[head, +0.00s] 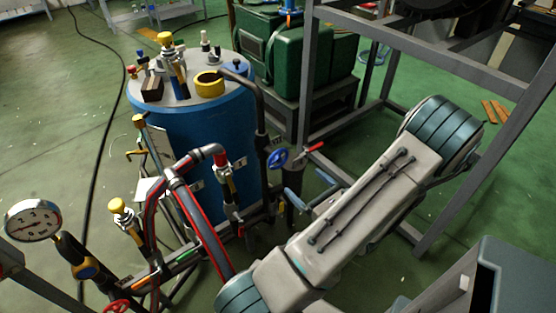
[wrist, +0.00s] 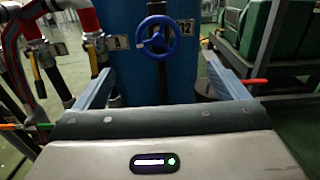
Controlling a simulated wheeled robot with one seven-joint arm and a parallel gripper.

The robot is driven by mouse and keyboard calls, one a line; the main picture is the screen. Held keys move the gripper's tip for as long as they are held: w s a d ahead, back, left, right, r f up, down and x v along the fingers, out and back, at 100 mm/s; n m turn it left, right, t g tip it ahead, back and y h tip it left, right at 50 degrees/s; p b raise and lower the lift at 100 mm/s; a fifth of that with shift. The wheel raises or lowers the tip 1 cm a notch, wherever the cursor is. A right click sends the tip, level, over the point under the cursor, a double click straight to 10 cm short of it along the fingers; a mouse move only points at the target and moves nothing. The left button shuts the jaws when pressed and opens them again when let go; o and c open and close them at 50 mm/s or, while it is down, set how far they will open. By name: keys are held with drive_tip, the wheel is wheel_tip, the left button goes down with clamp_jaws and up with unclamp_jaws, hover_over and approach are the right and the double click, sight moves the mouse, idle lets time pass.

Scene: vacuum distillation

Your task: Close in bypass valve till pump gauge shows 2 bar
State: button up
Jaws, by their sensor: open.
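A blue handwheel valve (head: 278,159) stands upright in front of the blue tank. In the wrist view, the blue handwheel (wrist: 157,38) is centred just beyond and between my fingertips. My gripper (head: 309,180) is open, with a finger on either side in the wrist view (wrist: 153,52), and holds nothing. I see no contact with the wheel. A round dial gauge (head: 33,220) with a white face is at the left of the head view; its reading is too small to tell. A red handwheel (head: 116,306) shows at the bottom edge. I cannot tell which wheel is the bypass valve.
The blue tank (head: 190,135) stands behind the pipes. Red and black hoses (head: 196,215) and yellow-topped fittings (head: 118,207) crowd the left. A red lever (head: 315,147) is close to my gripper. A grey metal frame (head: 306,80) rises at the right. Green floor is open at far left.

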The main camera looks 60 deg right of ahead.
sight(280, 160)
drive_tip(key=x, duration=1.3)
drive_tip(key=shift+w+b, duration=0.3)
drive_tip(key=shift+b, duration=0.05)
drive_tip(key=c, duration=1)
drive_tip(key=shift+r, duration=0.15)
